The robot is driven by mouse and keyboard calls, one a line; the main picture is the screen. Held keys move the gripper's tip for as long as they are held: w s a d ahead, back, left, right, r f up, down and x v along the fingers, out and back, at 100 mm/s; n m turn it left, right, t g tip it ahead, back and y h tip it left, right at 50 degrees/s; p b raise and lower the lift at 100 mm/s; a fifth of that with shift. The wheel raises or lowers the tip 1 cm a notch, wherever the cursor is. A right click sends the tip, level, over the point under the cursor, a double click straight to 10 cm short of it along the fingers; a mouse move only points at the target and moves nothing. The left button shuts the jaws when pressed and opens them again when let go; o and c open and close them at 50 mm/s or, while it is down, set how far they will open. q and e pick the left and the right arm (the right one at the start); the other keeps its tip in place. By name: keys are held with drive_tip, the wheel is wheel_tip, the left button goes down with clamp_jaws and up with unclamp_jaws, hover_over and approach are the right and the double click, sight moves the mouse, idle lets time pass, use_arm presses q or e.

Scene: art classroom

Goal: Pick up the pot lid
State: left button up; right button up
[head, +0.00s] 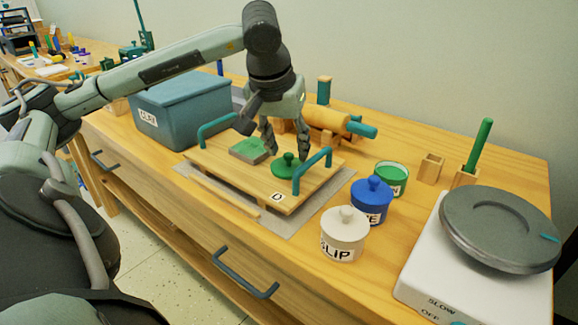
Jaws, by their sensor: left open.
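A green pot lid (289,168) with a round knob lies on a wooden board (236,184) marked D with two teal handles. My left gripper (286,152) reaches down from above with its fingers open, one on each side of the lid's knob as seen from the head. I cannot tell whether the fingers touch the lid. A green open-topped pot (391,179) stands to the right of the board, with no lid on it. My right gripper does not show.
A flat block with a green top (250,150) lies on the board beside the lid. A blue-grey clay box (180,112) stands behind left. A blue lidded pot (371,203), a white slip pot (343,237) and a pottery wheel (500,230) stand to the right.

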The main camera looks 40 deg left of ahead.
use_arm(q)
drive_tip(key=shift+w+a+f, duration=0.1)
drive_tip(key=shift+w+f, duration=0.05)
drive_tip(key=shift+f, duration=0.35)
drive_tip(key=c, duration=0.9)
drive_tip(key=shift+c, duration=0.2)
drive_tip(key=shift+r, duration=0.15)
